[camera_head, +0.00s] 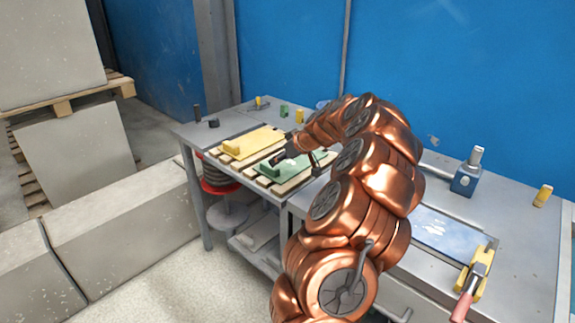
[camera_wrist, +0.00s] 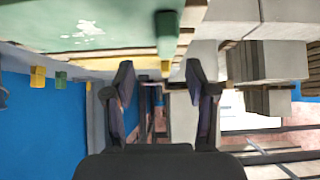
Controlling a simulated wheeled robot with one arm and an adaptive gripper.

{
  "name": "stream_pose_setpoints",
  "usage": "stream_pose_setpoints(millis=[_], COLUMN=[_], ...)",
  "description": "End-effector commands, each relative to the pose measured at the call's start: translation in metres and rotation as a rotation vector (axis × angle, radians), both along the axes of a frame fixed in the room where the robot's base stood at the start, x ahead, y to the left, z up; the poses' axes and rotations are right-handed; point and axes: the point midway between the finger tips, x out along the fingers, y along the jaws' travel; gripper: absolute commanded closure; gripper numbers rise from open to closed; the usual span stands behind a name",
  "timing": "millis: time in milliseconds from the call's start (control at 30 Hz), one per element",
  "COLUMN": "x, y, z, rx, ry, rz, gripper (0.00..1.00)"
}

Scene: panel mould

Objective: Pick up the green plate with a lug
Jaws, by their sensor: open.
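The green plate (camera_head: 290,169) lies on wooden slats at the front of the left table, with a raised lug at its left end. My gripper (camera_head: 300,158) is at this plate, its dark fingers apart; my arm hides part of the plate's right side. In the wrist view a large green surface, apparently the plate (camera_wrist: 60,34), fills the upper left, with a darker green lug (camera_wrist: 167,35) at its end. The open, empty fingers of my gripper (camera_wrist: 159,75) show below it in that picture. I cannot tell whether they touch the plate.
A yellow plate (camera_head: 256,139) with a lug lies behind the green one on the slats. Small yellow and green blocks (camera_head: 284,111) stand farther back.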

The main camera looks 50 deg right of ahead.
Motion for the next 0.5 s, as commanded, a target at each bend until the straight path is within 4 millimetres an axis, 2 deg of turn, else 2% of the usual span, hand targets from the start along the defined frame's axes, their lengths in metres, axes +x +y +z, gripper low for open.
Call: stream_pose_setpoints(millis=[333, 500], x=[0.019, 0.034], y=[0.004, 0.008], z=[-0.017, -0.032], rx=[0.002, 0.002], ry=[0.003, 0.005], rz=[0.004, 0.002], gripper=[0.44, 0.44])
